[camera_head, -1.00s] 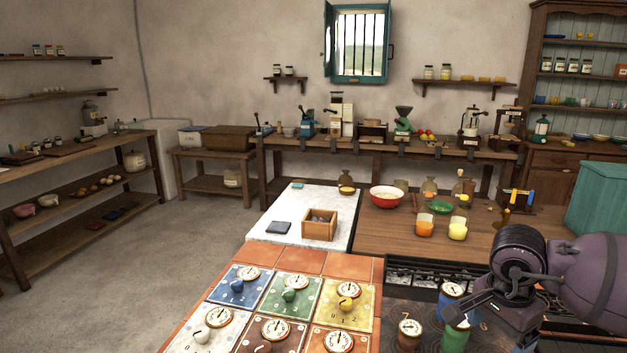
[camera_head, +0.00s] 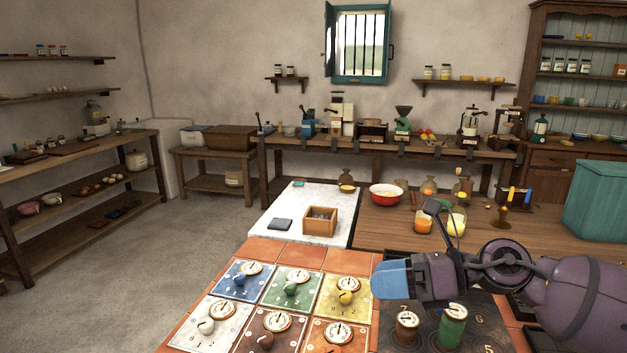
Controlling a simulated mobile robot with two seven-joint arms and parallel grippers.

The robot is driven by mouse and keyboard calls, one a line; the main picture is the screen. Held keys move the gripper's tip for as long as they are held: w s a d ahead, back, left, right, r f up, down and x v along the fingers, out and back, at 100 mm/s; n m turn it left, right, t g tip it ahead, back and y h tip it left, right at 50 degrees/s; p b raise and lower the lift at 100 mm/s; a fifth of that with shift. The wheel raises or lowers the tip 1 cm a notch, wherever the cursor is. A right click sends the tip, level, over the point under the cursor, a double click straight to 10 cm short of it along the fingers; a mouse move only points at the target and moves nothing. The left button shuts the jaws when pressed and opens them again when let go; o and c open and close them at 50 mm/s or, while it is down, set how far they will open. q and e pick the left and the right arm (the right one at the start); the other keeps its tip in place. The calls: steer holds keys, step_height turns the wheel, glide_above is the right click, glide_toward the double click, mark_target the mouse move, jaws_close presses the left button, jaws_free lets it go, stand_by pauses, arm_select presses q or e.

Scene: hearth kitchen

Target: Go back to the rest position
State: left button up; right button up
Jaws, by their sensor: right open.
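My right gripper (camera_head: 432,277) is at the lower right, on the purple arm that comes in from the right edge. It is open and holds nothing that I can see. It hangs in the air over the dark hob (camera_head: 488,325), and a blue part shows at its left end. Just below it in the picture are a brown canister (camera_head: 407,326) and a green canister (camera_head: 453,328) with dial tops. The arm covers part of the hob and the counter behind. My left gripper is not in view.
Coloured dial tiles (camera_head: 291,290) lie on the tiled counter left of the arm. Behind are a wooden box (camera_head: 320,223) on a white slab, a red bowl (camera_head: 386,194) and orange and yellow jars (camera_head: 423,223). A teal box (camera_head: 598,204) stands at the right. Floor at left is clear.

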steer(key=w+d+f+m+t, duration=0.1)
steer(key=w+m+t, duration=0.1)
steer(key=m+t, duration=0.6)
steer(key=w+d+f+m+t, duration=0.1)
steer(key=w+d+m+t, duration=0.15)
steer(key=m, duration=0.85)
steer(key=s+d+f+m+h, duration=0.2)
steer(key=d+f+m+h, duration=0.1)
steer(key=f+m, duration=0.3)
steer(key=s+d+f+m+t+h, duration=0.1)
steer(key=s+d+f+m+h, duration=0.1)
steer(key=f+m+h, duration=0.2)
steer(key=s+d+f+m+t+h, duration=0.1)
steer(key=s+d+f+m+h, duration=0.2)
steer(key=f+m, duration=0.7)
steer(key=shift+d+f+h, duration=0.3)
steer(key=shift+f+h, duration=0.15)
steer(key=shift+h, duration=0.25)
steer(key=s+d+f+m+g+h, duration=0.2)
steer(key=s+f+m, duration=0.1)
steer(key=s+f, duration=0.4)
steer(key=s+d+f+m+g+h, duration=0.1)
steer(key=s+d+f+m+g, duration=0.1)
steer(key=s+f, duration=0.6)
steer(key=s+m, duration=0.1)
steer(key=s, duration=0.4)
steer(key=shift+h, duration=0.4)
